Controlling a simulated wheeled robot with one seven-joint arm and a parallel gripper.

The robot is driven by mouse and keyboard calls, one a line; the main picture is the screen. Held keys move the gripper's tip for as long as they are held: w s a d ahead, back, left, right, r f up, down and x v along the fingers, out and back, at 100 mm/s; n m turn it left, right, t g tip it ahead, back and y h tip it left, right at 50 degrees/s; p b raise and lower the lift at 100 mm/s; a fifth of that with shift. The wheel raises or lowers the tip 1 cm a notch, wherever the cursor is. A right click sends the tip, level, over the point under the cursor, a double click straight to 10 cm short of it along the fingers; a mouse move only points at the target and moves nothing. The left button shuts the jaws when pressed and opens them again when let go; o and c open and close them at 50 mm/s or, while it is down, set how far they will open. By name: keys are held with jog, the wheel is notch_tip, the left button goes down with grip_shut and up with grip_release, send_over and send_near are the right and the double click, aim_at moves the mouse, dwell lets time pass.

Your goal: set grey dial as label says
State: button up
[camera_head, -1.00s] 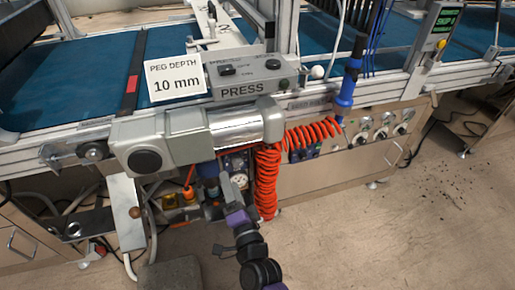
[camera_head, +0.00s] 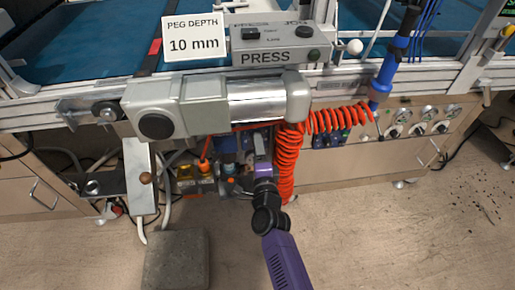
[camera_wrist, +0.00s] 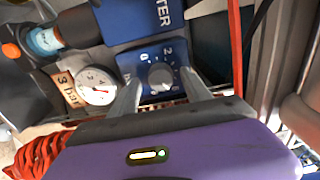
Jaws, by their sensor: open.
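The grey dial (camera_wrist: 161,76) is a round knob on a blue panel (camera_wrist: 148,58) in the wrist view, with white marks and numbers including 0 and 2 around it. The fingers of my gripper (camera_wrist: 160,86) are open, one on each side of the dial; I cannot tell whether they touch it. In the head view my gripper (camera_head: 261,150) reaches under the press, and the dial cannot be made out.
A white pressure gauge (camera_wrist: 97,86) sits left of the dial. A red coiled hose (camera_head: 288,160) hangs right of my gripper. The grey press body (camera_head: 180,108) overhangs from above. Open floor lies in front, with a grey block (camera_head: 177,260) on it.

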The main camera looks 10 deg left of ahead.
jog(key=shift+w+a, duration=0.1)
jog(key=shift+w, duration=0.45)
grip_shut()
